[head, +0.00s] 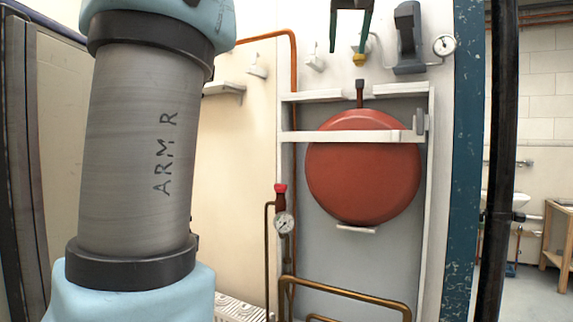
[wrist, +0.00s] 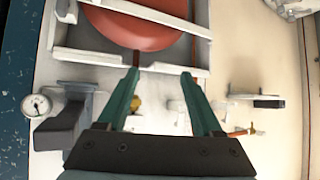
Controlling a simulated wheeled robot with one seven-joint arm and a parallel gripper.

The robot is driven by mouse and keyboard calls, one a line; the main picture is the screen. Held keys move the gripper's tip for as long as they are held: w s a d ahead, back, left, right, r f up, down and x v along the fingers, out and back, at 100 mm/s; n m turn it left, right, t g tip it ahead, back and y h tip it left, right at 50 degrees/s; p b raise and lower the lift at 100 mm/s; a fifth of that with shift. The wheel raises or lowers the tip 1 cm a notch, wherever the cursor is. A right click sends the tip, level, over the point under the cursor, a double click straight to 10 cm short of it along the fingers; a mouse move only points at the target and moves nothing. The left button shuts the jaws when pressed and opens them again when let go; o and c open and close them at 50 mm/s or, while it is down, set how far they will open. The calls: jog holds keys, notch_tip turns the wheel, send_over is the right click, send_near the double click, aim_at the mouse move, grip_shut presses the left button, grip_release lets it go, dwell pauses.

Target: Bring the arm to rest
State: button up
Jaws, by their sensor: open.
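My gripper (head: 348,48) is at the top of the head view, with its two green fingers pointing down. It is open, and I see nothing held between the fingers. In the wrist view my gripper (wrist: 159,77) shows its fingers apart, in front of the wall fittings and the vessel frame. My grey and light blue arm, marked "ARM R", fills the left of the head view. A small yellow fitting (head: 359,60) appears just below the right fingertip; I cannot tell whether they touch.
A red round vessel (head: 362,185) sits in a white frame (head: 430,200) below the gripper. A gauge (head: 444,45) and grey bracket (head: 408,40) are to its right. Copper pipes (head: 345,292) run low in front. A dark post (head: 497,160) stands at right.

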jog(key=w+a+f+g, duration=0.1)
jog(key=a+f+g, duration=0.15)
jog(key=f, duration=0.75)
jog(key=w+a+f+m+g+y, duration=0.1)
jog(key=w+a+f, duration=0.15)
jog(key=f, duration=0.85)
jog(key=w+a+f+g, duration=0.1)
jog(key=a+f, duration=0.2)
jog(key=f, duration=0.7)
jog(key=s+a+f+g, duration=0.1)
jog(key=s+a+f, duration=0.3)
jog(key=s+f, duration=0.2)
jog(key=s+a+f+n+g, duration=0.1)
jog(key=s+a+f, duration=0.3)
jog(key=f, duration=0.7)
jog(key=s+a+f+g, duration=0.2)
jog(key=s+a+f, duration=0.2)
jog(key=s+f, duration=0.4)
jog(key=shift+a+f, duration=0.15)
jog(key=shift+f, duration=0.45)
jog(key=shift+w+g, duration=0.1)
jog(key=shift+g, duration=0.15)
